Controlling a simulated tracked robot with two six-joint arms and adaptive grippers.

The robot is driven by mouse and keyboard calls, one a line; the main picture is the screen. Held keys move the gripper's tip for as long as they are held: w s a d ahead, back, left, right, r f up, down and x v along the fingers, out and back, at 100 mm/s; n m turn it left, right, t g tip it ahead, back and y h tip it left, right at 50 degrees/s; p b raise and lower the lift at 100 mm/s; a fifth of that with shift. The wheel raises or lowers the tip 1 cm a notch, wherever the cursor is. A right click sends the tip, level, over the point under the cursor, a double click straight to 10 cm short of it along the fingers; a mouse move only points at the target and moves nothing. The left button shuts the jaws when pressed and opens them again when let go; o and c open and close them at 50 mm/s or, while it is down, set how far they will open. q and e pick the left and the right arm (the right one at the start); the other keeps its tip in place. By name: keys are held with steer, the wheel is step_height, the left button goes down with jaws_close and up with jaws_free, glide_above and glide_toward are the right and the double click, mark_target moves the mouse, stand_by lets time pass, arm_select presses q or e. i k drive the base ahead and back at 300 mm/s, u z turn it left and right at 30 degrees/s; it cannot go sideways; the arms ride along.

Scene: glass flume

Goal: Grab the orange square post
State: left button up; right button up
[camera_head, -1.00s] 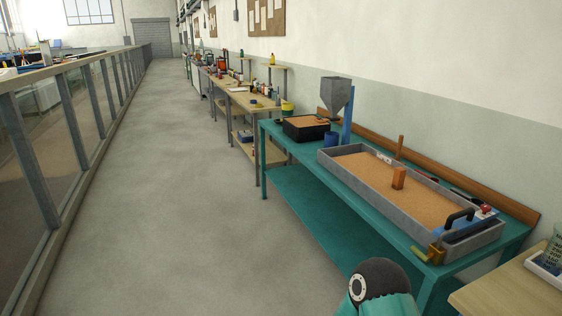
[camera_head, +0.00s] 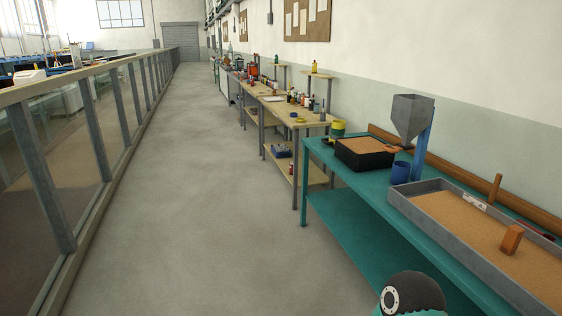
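The orange square post (camera_head: 511,239) stands upright in the sand of a long grey tray (camera_head: 442,224) at the right side of the view. The tray sits on a teal table (camera_head: 347,178). A rounded dark and teal part of my own arm shows at the bottom edge, to the left of the tray. Neither of my grippers is in view, so I cannot see their fingers.
A grey hopper (camera_head: 411,115) on a blue stand, a blue cup (camera_head: 401,172) and a black sand box (camera_head: 364,154) stand on the teal table. Wooden benches (camera_head: 297,121) line the wall beyond. The glass flume (camera_head: 84,137) runs along the left. The grey floor (camera_head: 210,190) between is clear.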

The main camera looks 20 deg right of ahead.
mark_target(514, 234)
steer(key=z, duration=0.45)
steer(key=i, duration=1.15)
steer(key=z, duration=1.1)
steer(key=i, duration=0.55)
steer(key=z, duration=0.35)
steer(key=k, duration=0.9)
steer(key=z, duration=0.2)
steer(key=i, duration=0.9)
steer(key=u, duration=0.1)
